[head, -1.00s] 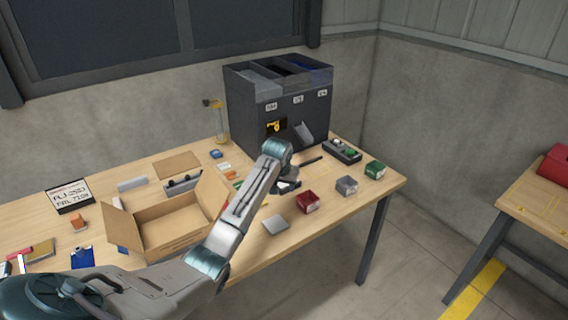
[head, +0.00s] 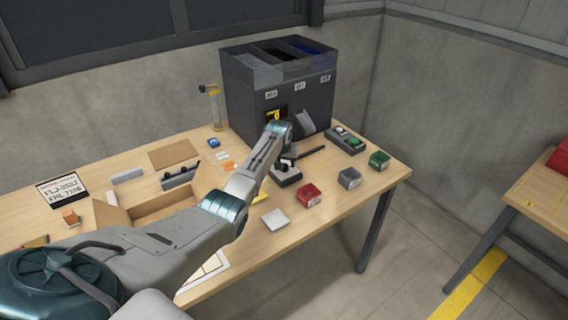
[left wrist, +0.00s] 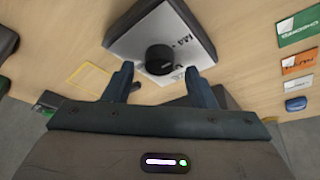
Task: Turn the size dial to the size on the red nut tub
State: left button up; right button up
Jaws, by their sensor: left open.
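The size dial is a black round knob (left wrist: 159,59) on a pale-faced plate with dark sides (left wrist: 190,35) in the left wrist view; markings beside the knob are too blurred to read. Its dark box (head: 287,178) shows partly behind my arm in the head view. My left gripper (left wrist: 160,76) is open, its two fingers on either side of the knob as seen; contact cannot be told. In the head view the gripper is mostly hidden by my arm. The red nut tub (head: 309,194) stands right of the dial; its pale label is unreadable here. My right gripper is not in view.
A dark feeder (head: 245,110) with three bins stands behind the dial. A grey tub (head: 349,179), a green tub (head: 379,160) and a button box (head: 346,140) are to the right. An open carton (head: 165,205) is left of my forearm. A pale square (head: 275,220) lies in front.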

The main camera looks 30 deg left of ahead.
pick_arm(q)
jog(key=shift+f, duration=0.25)
jog(key=shift+w+f, duration=0.1)
jog(key=shift+f, duration=0.05)
jog(key=shift+w+f, duration=0.1)
jog(key=shift+f, duration=0.1)
jog(key=c, duration=0.9)
jog(key=shift+c, duration=0.3)
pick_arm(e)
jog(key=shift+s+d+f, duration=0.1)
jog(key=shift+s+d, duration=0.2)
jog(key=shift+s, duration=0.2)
